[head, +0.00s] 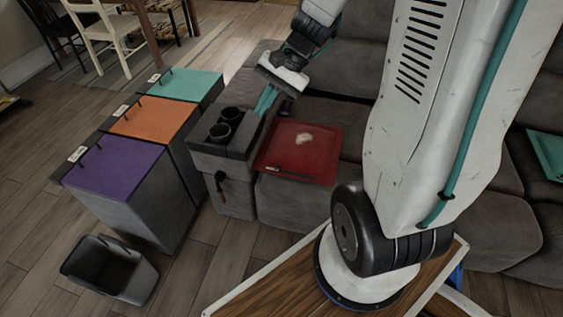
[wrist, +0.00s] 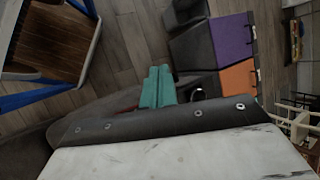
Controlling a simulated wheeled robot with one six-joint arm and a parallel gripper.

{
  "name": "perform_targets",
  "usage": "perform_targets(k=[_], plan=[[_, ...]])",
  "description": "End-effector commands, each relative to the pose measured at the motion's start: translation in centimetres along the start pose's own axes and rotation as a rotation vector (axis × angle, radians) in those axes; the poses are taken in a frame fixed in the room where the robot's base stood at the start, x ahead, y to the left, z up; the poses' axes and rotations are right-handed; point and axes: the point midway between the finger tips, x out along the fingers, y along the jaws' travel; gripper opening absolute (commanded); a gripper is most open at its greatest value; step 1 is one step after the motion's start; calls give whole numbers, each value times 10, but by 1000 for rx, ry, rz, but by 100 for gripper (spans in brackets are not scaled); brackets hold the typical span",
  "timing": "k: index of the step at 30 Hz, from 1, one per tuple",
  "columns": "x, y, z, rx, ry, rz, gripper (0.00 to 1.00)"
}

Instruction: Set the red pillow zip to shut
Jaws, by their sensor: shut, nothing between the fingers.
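The red pillow (head: 318,162) lies flat on the grey sofa seat, with a pale patch on its top. A thin dark strip, perhaps its zip (head: 286,173), runs along its front edge; I cannot tell whether it is open or shut. My gripper (head: 264,103) is over the sofa, near the pillow's back left corner and beside the cup-holder console. Its teal fingers are together and empty. In the wrist view the fingers (wrist: 157,88) show closed, and only a sliver of red pillow (wrist: 128,108) shows beside them; the rest is hidden.
The grey console (head: 206,150) with two dark cup holders stands left of the pillow. Purple (head: 115,170), orange (head: 155,117) and teal (head: 185,84) lidded bins line up further left. An open grey bin (head: 108,270) stands on the floor. A teal pillow (head: 548,150) lies at the right.

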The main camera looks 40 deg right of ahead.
Motion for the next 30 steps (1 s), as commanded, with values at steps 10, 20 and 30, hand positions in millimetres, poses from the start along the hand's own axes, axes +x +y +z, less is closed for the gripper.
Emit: perform_targets(k=[10,20,30], plan=[[64,79,-165,679,-1,-308,0],[137,208,-256,1243,47,-491,0],[169,243,-274,1392,63,-527,0]])
